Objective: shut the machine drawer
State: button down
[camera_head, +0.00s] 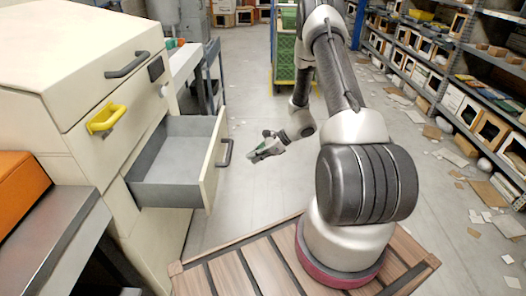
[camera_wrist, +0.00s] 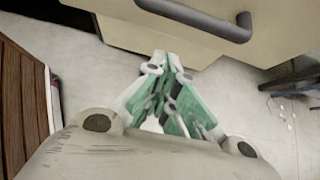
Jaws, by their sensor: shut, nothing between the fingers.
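The machine drawer (camera_head: 172,168) stands pulled out of the cream cabinet at the left in the head view. It looks empty and has a dark grey handle (camera_head: 225,152) on its front panel. My gripper (camera_head: 252,157) is just to the right of that handle, apart from it in the head view. In the wrist view, the drawer front (camera_wrist: 190,38) and its handle (camera_wrist: 210,22) are at the top, beyond the fingertips. My gripper (camera_wrist: 165,60) there has its green-padded fingers together, with nothing between them.
The cream cabinet (camera_head: 75,60) has a closed upper compartment with a dark handle and a yellow handle (camera_head: 106,118). A grey bench (camera_head: 50,240) with an orange box (camera_head: 20,190) is at the lower left. Shelving racks (camera_head: 460,75) line the right. Open floor lies beyond the drawer.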

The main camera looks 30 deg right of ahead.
jog(key=shift+w+a+f, duration=0.1)
jog(key=shift+w+a, duration=0.3)
jog(key=shift+a, duration=0.4)
jog(key=shift+w+a+f, duration=0.1)
jog(key=shift+w+a, duration=0.35)
jog(key=shift+a, duration=0.4)
jog(key=shift+w+a+f, duration=0.1)
jog(key=shift+w+a, duration=0.3)
jog(key=shift+a, duration=0.4)
send_over(180, 171)
jog(key=shift+w+a, duration=0.2)
jog(key=shift+a, duration=0.05)
jog(key=shift+r, duration=0.15)
